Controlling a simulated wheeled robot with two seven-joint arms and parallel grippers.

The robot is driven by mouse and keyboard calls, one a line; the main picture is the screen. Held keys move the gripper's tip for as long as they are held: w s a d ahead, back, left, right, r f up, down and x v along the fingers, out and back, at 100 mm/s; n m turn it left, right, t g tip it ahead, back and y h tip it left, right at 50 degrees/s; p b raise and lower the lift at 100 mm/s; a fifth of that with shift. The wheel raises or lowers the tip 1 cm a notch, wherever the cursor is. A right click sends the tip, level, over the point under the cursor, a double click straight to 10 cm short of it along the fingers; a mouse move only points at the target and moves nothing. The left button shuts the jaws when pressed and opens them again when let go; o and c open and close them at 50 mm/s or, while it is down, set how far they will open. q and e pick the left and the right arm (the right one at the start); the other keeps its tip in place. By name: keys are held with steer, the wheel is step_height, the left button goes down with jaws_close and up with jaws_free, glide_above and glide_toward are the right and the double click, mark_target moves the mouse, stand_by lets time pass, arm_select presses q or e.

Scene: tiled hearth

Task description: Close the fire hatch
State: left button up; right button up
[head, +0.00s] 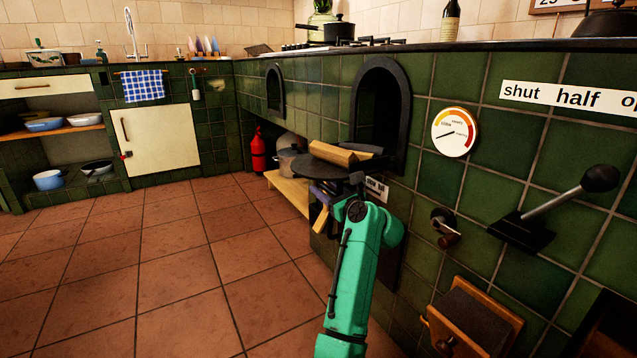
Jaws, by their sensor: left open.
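The fire hatch is an arched opening (381,95) with a black frame in the green tiled wall. A dark rounded plate (322,152), which looks like its lowered door, juts out level below the opening. A piece of split wood (343,153) lies on or just above the plate, in front of the opening. My left gripper (335,190), at the end of the green arm, is open just below the plate. Its fingers are small and partly hidden, so I cannot tell whether they touch the plate. My right gripper is out of view.
A gauge (455,132), a black-knobbed lever (565,205) and a small crank (446,228) are on the wall to the right. A low wooden bench (288,193) with a pot (291,162) stands beyond my arm. The tiled floor (160,260) at left is clear.

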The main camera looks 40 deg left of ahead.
arm_select(q)
steer(key=shift+a, duration=0.15)
jaws_close()
steer(key=shift+f, duration=0.1)
stand_by(1.3)
